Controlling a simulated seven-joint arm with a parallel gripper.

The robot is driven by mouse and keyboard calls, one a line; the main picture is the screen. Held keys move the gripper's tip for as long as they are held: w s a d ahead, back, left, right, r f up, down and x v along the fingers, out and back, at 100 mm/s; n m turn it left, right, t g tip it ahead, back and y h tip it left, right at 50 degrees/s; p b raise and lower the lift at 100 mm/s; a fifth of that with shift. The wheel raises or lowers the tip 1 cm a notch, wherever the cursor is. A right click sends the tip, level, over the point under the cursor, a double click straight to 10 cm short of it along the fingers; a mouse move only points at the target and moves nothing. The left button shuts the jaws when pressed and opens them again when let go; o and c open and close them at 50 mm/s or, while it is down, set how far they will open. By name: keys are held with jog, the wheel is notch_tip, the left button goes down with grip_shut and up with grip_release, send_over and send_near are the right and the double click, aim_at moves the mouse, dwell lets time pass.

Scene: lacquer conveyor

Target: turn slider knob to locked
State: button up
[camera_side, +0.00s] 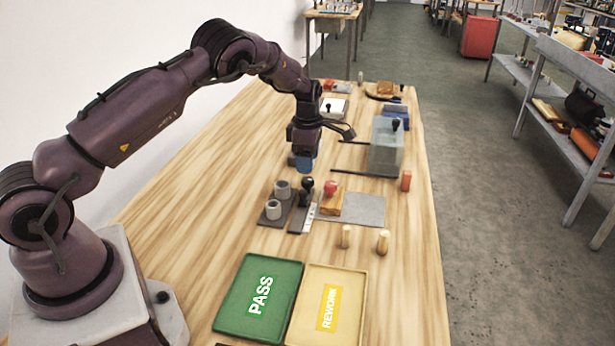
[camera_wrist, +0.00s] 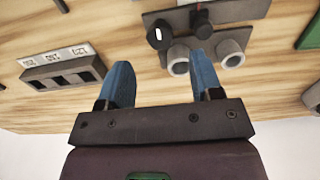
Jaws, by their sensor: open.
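A dark plate (camera_side: 296,226) stands beside two grey cylinders, with a round black knob (camera_side: 307,185) raised at its far end; I take this as the slider knob. In the wrist view, a round black knob top with a white mark (camera_wrist: 158,36) shows at one end of the plate, and a dark piece with some red (camera_wrist: 202,18) stands farther along. I cannot tell the knob's setting. My gripper (camera_side: 306,166) hangs above the table, just beyond the knob and apart from it. In the wrist view, its blue fingers (camera_wrist: 163,82) are open with nothing between them.
Two grey cylinders (camera_side: 274,209) stand close to the knob. A red knob (camera_side: 331,187) on a wooden block is to its right. A grey box (camera_side: 387,158) with dark rods is farther right. Green (camera_side: 233,322) and yellow (camera_side: 354,325) trays lie nearer. The table's left is clear.

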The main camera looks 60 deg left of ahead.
aim_at(307, 179)
jog(key=shift+f, duration=2.75)
jog(key=c, duration=0.9)
